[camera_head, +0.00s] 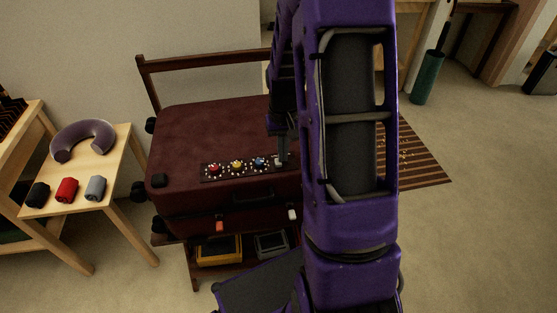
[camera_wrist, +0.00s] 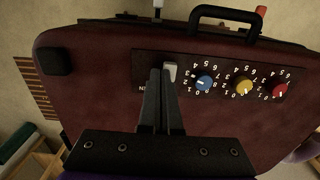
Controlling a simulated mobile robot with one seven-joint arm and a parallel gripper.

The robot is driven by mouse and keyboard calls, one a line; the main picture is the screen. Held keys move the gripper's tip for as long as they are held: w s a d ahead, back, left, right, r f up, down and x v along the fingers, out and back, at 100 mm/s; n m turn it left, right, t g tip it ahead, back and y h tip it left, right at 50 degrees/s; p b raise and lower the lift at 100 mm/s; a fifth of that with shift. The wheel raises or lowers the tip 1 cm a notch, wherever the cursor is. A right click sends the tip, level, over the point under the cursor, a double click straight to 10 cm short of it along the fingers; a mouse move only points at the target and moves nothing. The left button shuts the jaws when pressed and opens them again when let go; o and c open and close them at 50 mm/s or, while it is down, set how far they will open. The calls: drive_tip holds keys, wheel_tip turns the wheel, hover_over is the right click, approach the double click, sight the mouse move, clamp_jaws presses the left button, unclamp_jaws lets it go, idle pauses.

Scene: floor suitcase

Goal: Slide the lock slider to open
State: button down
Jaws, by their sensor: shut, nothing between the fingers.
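The maroon suitcase (camera_head: 195,130) lies closed on a dark wooden rack. Its dark lock panel (camera_wrist: 215,92) carries a red dial (camera_wrist: 280,90), a yellow dial (camera_wrist: 243,87) and a blue dial (camera_wrist: 204,84). The pale lock slider (camera_wrist: 170,72) sits beside the blue dial, on the side away from the other dials. My gripper (camera_wrist: 161,78) is shut and empty, its fingertips at the slider. I cannot tell whether they touch it. The fingers hide part of the panel and its lettering; only the end of a word shows. In the head view my gripper (camera_head: 282,158) is above the panel's right end.
The suitcase handle (camera_wrist: 224,24) stands by the panel, with a white latch (camera_head: 292,214) and a red latch (camera_head: 220,226) on the front side. A wooden table (camera_head: 116,160) with a neck pillow (camera_head: 82,141) and rolled items stands left.

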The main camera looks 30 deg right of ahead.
drive_tip(key=shift+s+d, duration=0.25)
drive_tip(key=shift+d, duration=0.75)
drive_tip(key=shift+r, duration=0.1)
wheel_tip(320, 180, up, 6)
drive_tip(key=p, duration=0.4)
drive_tip(key=shift+p, duration=0.3)
